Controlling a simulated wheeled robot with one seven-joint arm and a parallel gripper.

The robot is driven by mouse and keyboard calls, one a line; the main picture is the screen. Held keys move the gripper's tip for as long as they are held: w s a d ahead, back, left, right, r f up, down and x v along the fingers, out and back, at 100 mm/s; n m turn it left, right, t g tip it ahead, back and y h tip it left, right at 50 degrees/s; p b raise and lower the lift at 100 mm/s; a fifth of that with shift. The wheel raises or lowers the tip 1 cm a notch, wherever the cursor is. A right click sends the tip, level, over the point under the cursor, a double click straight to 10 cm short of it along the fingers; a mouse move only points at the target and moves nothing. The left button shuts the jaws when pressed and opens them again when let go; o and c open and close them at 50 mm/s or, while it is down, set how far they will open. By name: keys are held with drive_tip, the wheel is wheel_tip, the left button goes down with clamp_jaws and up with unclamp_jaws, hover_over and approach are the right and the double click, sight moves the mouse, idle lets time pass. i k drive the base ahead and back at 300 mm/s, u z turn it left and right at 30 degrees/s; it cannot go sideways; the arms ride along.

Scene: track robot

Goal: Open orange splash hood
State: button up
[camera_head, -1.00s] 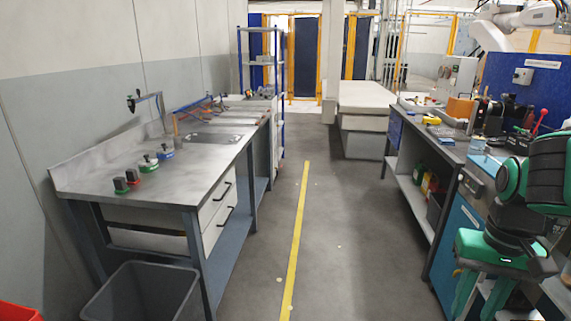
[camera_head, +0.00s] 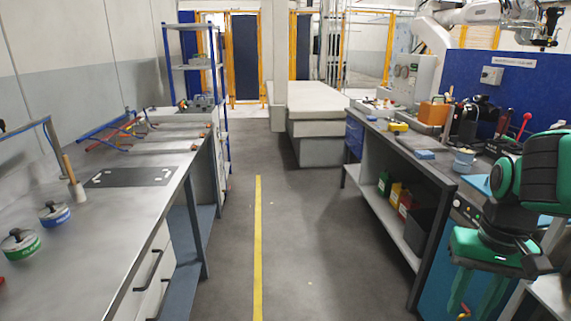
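An orange box-like thing (camera_head: 433,111) stands on the right-hand workbench towards its far end; it looks like the orange splash hood, but it is too small to tell whether it is open or shut. The fingertips are close to the bottom edge of the picture.
A yellow floor line (camera_head: 258,245) runs along the clear aisle. The left workbench (camera_head: 100,235) holds lidded pots and tools. A grey block (camera_head: 322,150) stands at the aisle's far end.

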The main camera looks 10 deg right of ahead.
sight(437, 113)
drive_tip(key=z, duration=0.6)
drive_tip(key=i, duration=1.35)
drive_tip(key=z, duration=0.65)
drive_tip(key=k, duration=0.35)
drive_tip(key=u, duration=0.8)
drive_tip(key=i, duration=0.7)
drive_tip(key=z, duration=0.5)
drive_tip(key=i, duration=0.5)
drive_tip(key=z, duration=0.45)
